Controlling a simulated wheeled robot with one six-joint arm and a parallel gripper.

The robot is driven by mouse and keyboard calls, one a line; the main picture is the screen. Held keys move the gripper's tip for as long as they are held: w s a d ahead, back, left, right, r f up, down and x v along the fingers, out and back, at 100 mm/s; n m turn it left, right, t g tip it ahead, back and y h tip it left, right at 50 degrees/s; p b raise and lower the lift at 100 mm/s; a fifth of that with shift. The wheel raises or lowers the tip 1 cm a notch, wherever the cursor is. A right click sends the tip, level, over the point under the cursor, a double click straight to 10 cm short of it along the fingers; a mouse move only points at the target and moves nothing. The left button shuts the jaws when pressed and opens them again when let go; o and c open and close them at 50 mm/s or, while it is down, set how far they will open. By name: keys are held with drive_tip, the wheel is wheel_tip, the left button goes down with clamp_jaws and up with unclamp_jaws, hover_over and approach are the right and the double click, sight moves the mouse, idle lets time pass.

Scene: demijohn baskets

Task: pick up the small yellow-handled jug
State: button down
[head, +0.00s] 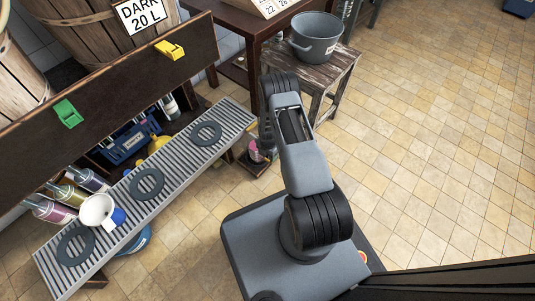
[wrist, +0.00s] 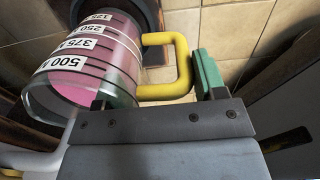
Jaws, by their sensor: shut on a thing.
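The small jug (wrist: 95,60) fills the left of the wrist view. It is clear with pink contents, black rings and white labels reading 500, 375, 250 and 125. Its yellow handle (wrist: 185,68) sits between the green-padded fingers of my gripper (wrist: 160,82), which is shut on it. One finger lies on the jug side of the handle, the other on its outer side. In the head view the jug is a small pink shape (head: 257,151) beside my arm, low near a dark wooden ledge. My arm partly hides the gripper there.
Several bottles (head: 70,195) lie beneath the barrel shelf. A grey pot (head: 315,38) stands on a wooden stool (head: 335,72). The tiled floor (head: 440,140) at right is clear.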

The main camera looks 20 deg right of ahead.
drive_tip(key=s+d+p, duration=0.2)
drive_tip(key=s+d, duration=0.1)
drive_tip(key=s, duration=0.5)
drive_tip(key=s+d+p, duration=0.3)
drive_tip(key=s+d, duration=0.1)
drive_tip(key=s, duration=0.3)
drive_tip(key=shift+s+d, duration=0.15)
drive_tip(key=shift+s, duration=0.2)
drive_tip(key=shift+s, duration=0.2)
idle(0.4)
